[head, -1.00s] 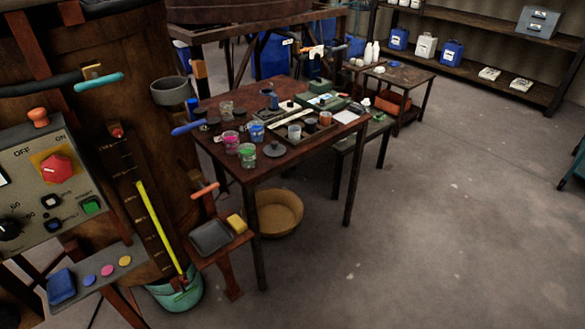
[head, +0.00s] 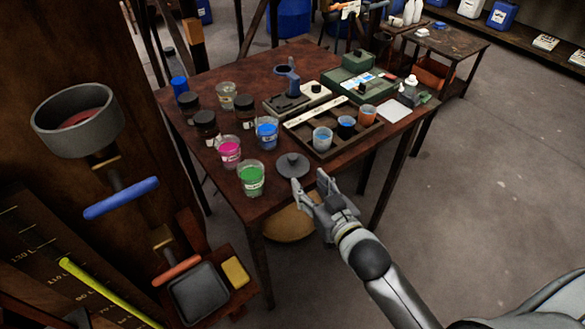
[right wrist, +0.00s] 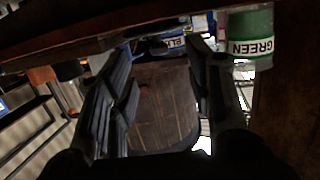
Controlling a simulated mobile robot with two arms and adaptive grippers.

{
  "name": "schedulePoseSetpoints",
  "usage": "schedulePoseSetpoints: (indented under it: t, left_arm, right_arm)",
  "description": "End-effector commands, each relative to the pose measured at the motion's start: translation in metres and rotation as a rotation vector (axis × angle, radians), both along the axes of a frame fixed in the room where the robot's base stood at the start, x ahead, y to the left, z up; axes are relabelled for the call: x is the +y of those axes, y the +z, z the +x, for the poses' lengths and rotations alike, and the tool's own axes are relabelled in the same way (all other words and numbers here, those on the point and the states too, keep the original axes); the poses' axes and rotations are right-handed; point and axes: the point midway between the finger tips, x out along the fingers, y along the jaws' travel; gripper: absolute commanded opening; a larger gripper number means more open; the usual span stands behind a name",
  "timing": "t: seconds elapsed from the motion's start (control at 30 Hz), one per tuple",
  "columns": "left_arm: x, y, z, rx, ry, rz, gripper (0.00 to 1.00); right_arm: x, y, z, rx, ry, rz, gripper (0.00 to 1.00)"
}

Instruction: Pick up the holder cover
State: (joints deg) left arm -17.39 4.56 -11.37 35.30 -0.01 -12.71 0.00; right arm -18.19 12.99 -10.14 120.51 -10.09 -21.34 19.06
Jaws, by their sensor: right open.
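The holder cover appears to be the round grey lid with a small knob (head: 293,166), lying near the front edge of the brown table (head: 225,85). My right gripper (head: 311,188) is open and empty, just in front of the lid at the table edge. In the right wrist view the open fingers (right wrist: 160,58) show with a gap between them; I cannot make out the lid there. A grey round holder with a reddish inside (head: 77,118) is at the left. My left gripper is out of view.
Close left of the lid stand a green jar (head: 252,180), a pink jar (head: 229,152) and a blue jar (head: 267,134). The GREEN jar also shows in the right wrist view (right wrist: 250,25).

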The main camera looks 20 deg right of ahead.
Motion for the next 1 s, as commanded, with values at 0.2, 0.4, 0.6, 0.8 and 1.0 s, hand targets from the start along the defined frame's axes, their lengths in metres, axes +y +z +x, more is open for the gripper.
schedulePoseSetpoints:
  t: [0.2, 0.4, 0.6, 0.8, 1.0]
  left_arm:
    - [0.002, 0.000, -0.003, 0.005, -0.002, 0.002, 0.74]
    - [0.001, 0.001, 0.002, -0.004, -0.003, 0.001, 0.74]
    - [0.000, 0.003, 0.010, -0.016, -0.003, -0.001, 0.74]
    - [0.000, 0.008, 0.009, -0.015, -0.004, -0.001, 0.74]
    - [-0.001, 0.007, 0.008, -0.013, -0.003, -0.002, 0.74]
  right_arm:
    - [0.004, 0.012, 0.021, -0.033, 0.004, 0.008, 0.47]
    - [0.008, 0.007, 0.048, -0.030, 0.005, 0.006, 0.47]
    - [0.009, 0.005, 0.060, -0.029, 0.004, 0.006, 0.47]
    - [0.009, 0.005, 0.089, -0.030, 0.004, 0.005, 0.47]
    - [0.013, 0.000, 0.106, -0.028, 0.005, 0.006, 0.47]
